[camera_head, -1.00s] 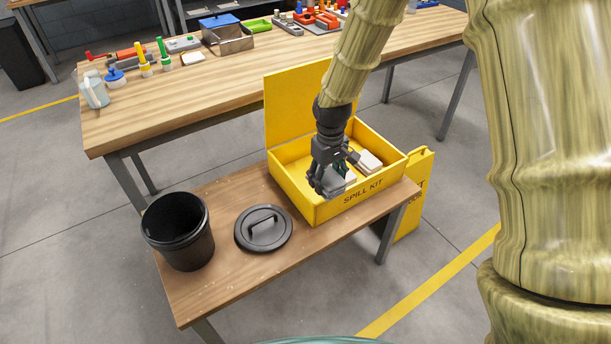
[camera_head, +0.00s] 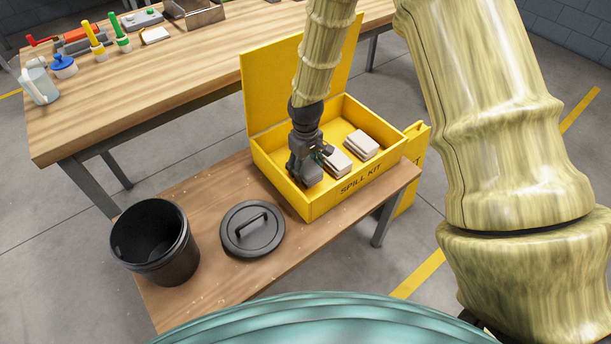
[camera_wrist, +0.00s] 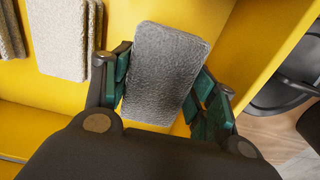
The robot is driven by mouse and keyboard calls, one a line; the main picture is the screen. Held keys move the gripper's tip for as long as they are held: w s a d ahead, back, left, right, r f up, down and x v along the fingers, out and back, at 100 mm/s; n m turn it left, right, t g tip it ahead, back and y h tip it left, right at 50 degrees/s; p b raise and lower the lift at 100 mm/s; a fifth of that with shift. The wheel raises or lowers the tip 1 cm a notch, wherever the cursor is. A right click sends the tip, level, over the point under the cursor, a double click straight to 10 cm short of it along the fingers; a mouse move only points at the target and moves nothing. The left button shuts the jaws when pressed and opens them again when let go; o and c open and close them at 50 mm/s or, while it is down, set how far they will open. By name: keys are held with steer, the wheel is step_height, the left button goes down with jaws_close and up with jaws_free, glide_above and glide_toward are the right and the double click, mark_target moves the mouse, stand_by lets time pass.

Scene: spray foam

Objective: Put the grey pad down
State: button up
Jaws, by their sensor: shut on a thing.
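The grey pad (camera_wrist: 166,62) is a textured grey block between my gripper's fingers in the wrist view. My gripper (camera_head: 310,172) is shut on it, with a finger on each side. In the head view my gripper points down at the left front part of the open yellow spill kit box (camera_head: 345,188), left of two beige pad stacks. The pad is mostly hidden behind my gripper there. In the wrist view yellow box floor surrounds the pad. I cannot tell whether the pad touches the floor.
Inside the box lie a near beige stack (camera_head: 337,163) and a far beige stack (camera_head: 361,145). The box lid (camera_head: 262,95) stands open at the back. A black lid (camera_head: 252,229) and black bucket (camera_head: 154,242) stand left on the low table (camera_head: 210,285).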

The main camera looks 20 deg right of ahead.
mark_target(306, 166)
steer(key=shift+f, duration=1.95)
steer(key=shift+f, duration=0.15)
steer(key=o, duration=1)
step_height(306, 166, up, 12)
steer(key=shift+r, duration=0.15)
